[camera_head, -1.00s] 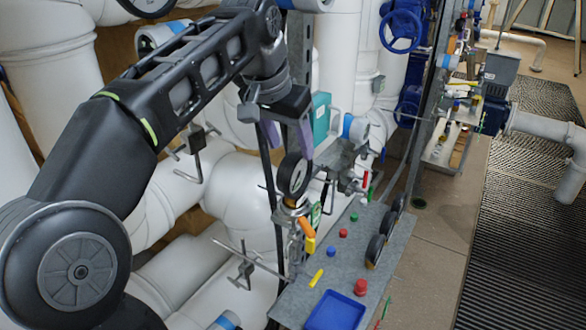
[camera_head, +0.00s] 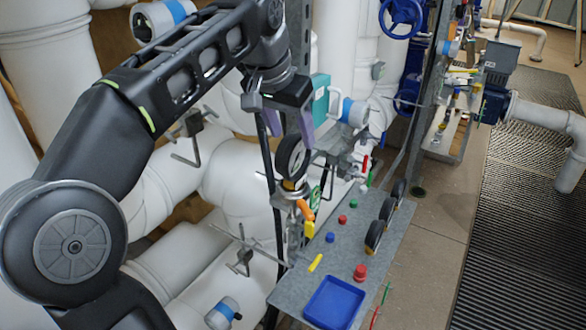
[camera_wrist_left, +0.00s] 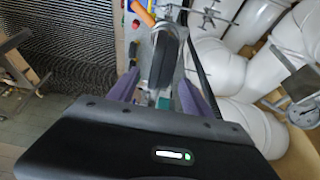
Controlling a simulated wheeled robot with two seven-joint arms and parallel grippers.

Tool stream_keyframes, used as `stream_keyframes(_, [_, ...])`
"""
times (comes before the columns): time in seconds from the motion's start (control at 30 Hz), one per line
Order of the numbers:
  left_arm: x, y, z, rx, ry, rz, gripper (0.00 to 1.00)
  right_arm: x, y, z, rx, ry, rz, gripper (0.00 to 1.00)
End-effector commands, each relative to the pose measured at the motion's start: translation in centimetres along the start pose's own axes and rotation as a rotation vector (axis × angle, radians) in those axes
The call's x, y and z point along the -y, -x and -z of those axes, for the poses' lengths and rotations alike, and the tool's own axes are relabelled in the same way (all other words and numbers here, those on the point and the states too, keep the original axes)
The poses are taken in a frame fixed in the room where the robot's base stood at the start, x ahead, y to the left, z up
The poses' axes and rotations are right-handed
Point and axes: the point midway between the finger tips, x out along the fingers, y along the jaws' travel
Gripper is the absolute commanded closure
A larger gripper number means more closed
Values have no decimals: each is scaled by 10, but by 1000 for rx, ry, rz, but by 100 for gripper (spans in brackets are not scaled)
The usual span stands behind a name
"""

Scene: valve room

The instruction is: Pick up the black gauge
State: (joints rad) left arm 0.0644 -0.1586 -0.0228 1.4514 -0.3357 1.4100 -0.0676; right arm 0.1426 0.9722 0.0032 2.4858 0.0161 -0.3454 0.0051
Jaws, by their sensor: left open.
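The black gauge (camera_head: 291,157) stands upright on a brass and metal fitting above the grey shelf, its round face partly turned away. In the left wrist view the gauge (camera_wrist_left: 163,62) shows nearly edge-on between my finger lines. My left gripper (camera_head: 289,128) is open, its two purple fingers pointing down at the gauge's top, one on each side. In the wrist view the fingers (camera_wrist_left: 158,92) are apart with the gauge between them; whether they touch it I cannot tell. My right gripper is not in view.
The grey shelf (camera_head: 290,288) holds a blue tray (camera_head: 335,302), colored knobs and several small parts. More black gauges (camera_head: 374,236) stand along its right edge. An orange handle (camera_head: 305,210) sits just below the gauge. White pipes (camera_head: 240,185) fill the space behind.

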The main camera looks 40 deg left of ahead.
Motion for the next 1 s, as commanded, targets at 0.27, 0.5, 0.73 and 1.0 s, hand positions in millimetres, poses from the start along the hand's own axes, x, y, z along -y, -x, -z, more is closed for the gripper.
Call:
stream_keyframes(0.27, [0,0,0,0,0,1,43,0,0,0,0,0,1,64])
stream_keyframes(0.5, [0,-19,-2,1,0,0,43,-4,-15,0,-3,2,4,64])
stream_keyframes(0.73, [0,-45,0,2,0,0,43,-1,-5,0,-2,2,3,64])
stream_keyframes(1.0, [0,-53,0,0,1,0,43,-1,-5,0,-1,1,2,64])
